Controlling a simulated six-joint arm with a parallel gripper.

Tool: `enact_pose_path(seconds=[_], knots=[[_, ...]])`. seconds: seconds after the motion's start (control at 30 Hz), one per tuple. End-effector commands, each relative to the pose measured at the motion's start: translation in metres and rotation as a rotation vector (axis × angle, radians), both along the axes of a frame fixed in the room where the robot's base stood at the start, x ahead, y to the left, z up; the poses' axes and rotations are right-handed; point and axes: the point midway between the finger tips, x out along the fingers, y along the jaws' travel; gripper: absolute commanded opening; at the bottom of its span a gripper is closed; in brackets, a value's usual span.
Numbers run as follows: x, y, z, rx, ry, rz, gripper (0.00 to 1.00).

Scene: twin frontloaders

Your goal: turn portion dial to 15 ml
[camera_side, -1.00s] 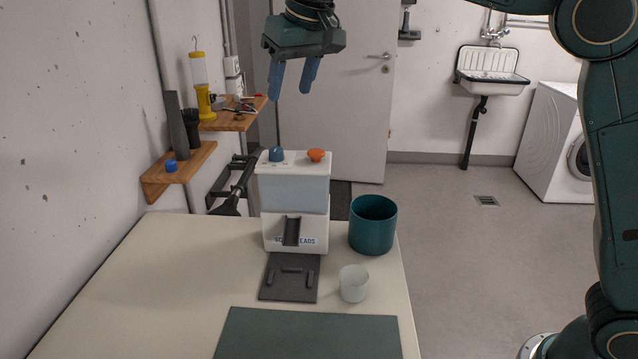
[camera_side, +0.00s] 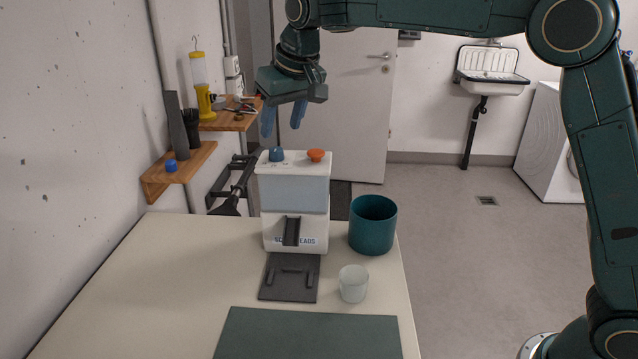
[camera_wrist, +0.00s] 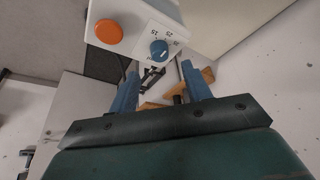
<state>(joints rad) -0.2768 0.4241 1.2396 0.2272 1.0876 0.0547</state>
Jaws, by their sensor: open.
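The dispenser (camera_side: 293,190) is a white box with a pale blue-grey body, standing on the table. On its top are a blue dial (camera_side: 276,154) at the left and an orange knob (camera_side: 316,155) at the right. In the wrist view the blue dial (camera_wrist: 159,49) has a pale pointer line and printed numbers around it; 15 and 25 can be made out. The orange knob (camera_wrist: 109,31) is beside it. My gripper (camera_side: 283,136) is open and empty, with its blue fingers above the dispenser, close over the blue dial and apart from it.
A teal pot (camera_side: 372,226) stands right of the dispenser, and a white cup (camera_side: 353,284) in front of the pot. A dark tray (camera_side: 289,291) lies before the dispenser. Wall shelves (camera_side: 181,168) with tools are at the left. The table's left side is clear.

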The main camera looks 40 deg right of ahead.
Motion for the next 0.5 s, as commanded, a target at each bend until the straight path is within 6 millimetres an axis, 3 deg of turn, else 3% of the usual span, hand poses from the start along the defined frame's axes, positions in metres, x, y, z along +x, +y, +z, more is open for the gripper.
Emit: enact_pose_path(seconds=[0.23,0.5], knots=[[0.013,0.0,-0.034,0.0,0.004,0.001,0.49],[0.021,0.0,-0.052,0.0,0.001,-0.001,0.49]])
